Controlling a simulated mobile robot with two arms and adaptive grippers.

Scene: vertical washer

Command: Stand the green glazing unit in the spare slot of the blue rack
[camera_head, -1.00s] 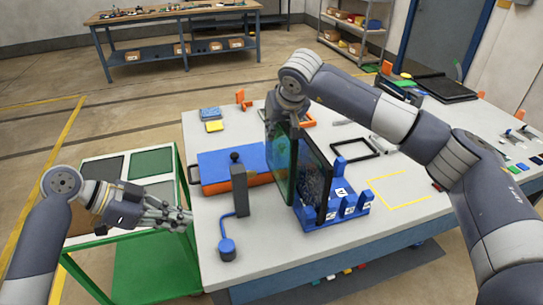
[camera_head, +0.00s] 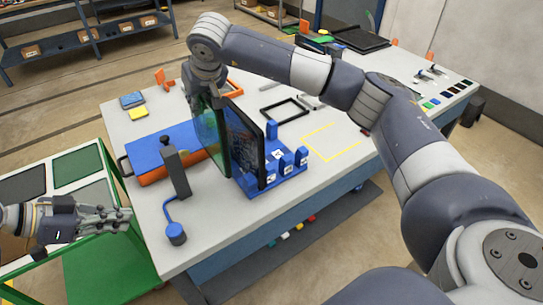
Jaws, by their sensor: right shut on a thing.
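The green glazing unit (camera_head: 211,134) is an upright, see-through green pane. My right gripper (camera_head: 206,98) is shut on its upper edge; the fingertips are hard to make out. The blue rack (camera_head: 288,171) stands on the table with white numbered labels on its front posts. A dark, black-framed unit (camera_head: 244,146) stands upright in the rack, just right of the green pane. The green pane is at the rack's left side, and its lower edge is partly hidden, so I cannot tell whether it touches the rack. My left gripper (camera_head: 118,219) is open and empty, left of the table.
A blue and orange case (camera_head: 160,147) lies left of the green pane. A green cart (camera_head: 121,270) adjoins the table. A black frame (camera_head: 283,110) lies behind the rack.

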